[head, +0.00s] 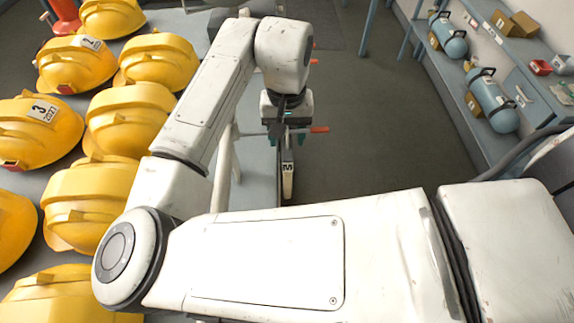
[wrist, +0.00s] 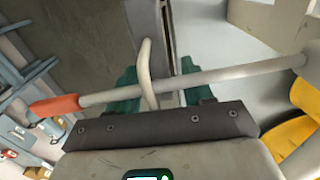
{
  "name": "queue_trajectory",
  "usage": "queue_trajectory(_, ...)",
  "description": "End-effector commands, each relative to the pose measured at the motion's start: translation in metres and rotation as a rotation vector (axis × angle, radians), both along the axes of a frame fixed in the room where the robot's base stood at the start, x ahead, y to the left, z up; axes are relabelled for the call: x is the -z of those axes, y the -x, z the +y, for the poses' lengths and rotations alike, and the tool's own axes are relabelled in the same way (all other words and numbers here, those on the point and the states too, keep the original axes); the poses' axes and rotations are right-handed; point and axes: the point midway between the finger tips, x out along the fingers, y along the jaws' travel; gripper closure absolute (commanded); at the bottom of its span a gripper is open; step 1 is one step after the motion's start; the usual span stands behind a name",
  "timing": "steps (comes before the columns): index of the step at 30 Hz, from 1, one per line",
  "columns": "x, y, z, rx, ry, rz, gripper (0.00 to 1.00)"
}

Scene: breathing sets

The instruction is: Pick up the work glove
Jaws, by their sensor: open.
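I cannot make out a work glove in either view. My gripper (head: 287,140) is at the far end of my arm in the head view, beside the right edge of the table and partly hidden by my wrist. In the wrist view my gripper (wrist: 160,90) shows two teal fingers, apart, with nothing seen held between them. A pale rod with an orange end (wrist: 58,106) crosses in front of the fingers. I cannot tell whether it touches them. A cream-coloured loop (wrist: 146,70) shows between the fingers.
Several yellow helmets (head: 133,115) cover the table at left. A shelf (head: 465,107) along the right wall holds blue cylinders (head: 491,103), brown boxes (head: 510,24) and a small red box (head: 540,67). The grey floor (head: 385,120) between table and shelf is clear.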

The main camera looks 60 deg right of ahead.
Motion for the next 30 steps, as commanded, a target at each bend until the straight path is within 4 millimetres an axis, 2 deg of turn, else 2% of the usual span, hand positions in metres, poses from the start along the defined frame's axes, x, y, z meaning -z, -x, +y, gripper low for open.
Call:
queue_trajectory(3, 0.0, 0.0, 0.0, 0.0, 0.0, 0.0, 0.49)
queue_trajectory(19, -0.0004, 0.0, -0.0001, 0.001, 0.0, 0.0, 1.0)
queue_trajectory(30, -0.0006, 0.0, -0.0001, 0.001, 0.0, 0.0, 1.0)
